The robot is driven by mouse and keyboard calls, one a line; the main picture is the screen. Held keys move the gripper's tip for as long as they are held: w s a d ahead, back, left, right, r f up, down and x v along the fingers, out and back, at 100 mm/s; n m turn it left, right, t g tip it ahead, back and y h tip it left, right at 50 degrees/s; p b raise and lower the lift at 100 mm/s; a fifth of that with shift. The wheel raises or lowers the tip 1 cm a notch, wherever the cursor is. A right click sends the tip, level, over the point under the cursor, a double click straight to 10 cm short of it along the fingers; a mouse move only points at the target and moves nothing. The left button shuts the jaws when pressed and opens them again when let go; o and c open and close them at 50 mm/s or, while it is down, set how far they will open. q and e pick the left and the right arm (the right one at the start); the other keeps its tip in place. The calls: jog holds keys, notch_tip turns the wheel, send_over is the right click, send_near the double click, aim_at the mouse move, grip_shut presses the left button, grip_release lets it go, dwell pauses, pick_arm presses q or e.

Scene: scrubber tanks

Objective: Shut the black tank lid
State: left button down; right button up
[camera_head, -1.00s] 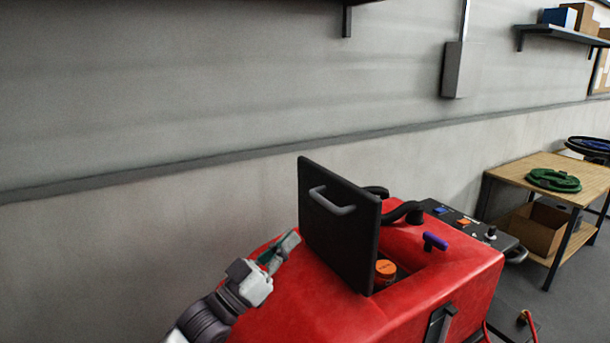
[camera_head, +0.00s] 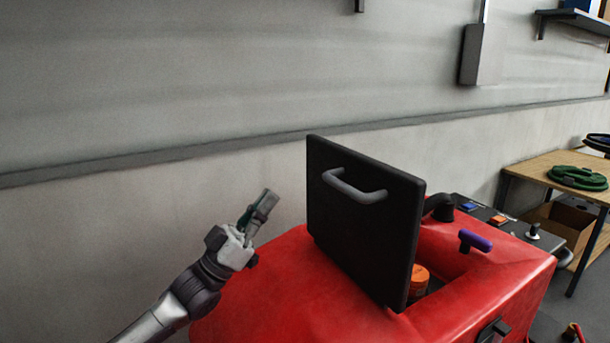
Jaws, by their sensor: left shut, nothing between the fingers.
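The black tank lid (camera_head: 365,225) stands upright, open, on top of the red scrubber tank (camera_head: 270,290). A grey bar handle (camera_head: 352,188) is on the lid face turned toward me. Part of the tank opening and an orange cap (camera_head: 418,280) show behind the lid's right edge. My left gripper (camera_head: 266,200) is shut and empty, to the left of the lid, raised above the tank and apart from the lid. My right gripper is not in view.
A purple T-handle (camera_head: 475,241) and a black control panel (camera_head: 505,222) are on the machine's right. A wooden table (camera_head: 545,165) with a green coil (camera_head: 577,178) stands at the far right. The grey wall (camera_head: 150,120) runs behind the machine.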

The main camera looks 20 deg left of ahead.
pick_arm(q)
jog(key=w+d+f+p+x, duration=0.1)
jog(key=p+x, duration=0.5)
jog(key=x, duration=0.6)
jog(key=shift+w+d+p, duration=0.25)
jog(key=shift+d+p, duration=0.1)
jog(key=shift+d, duration=0.1)
jog(key=shift+f, duration=0.1)
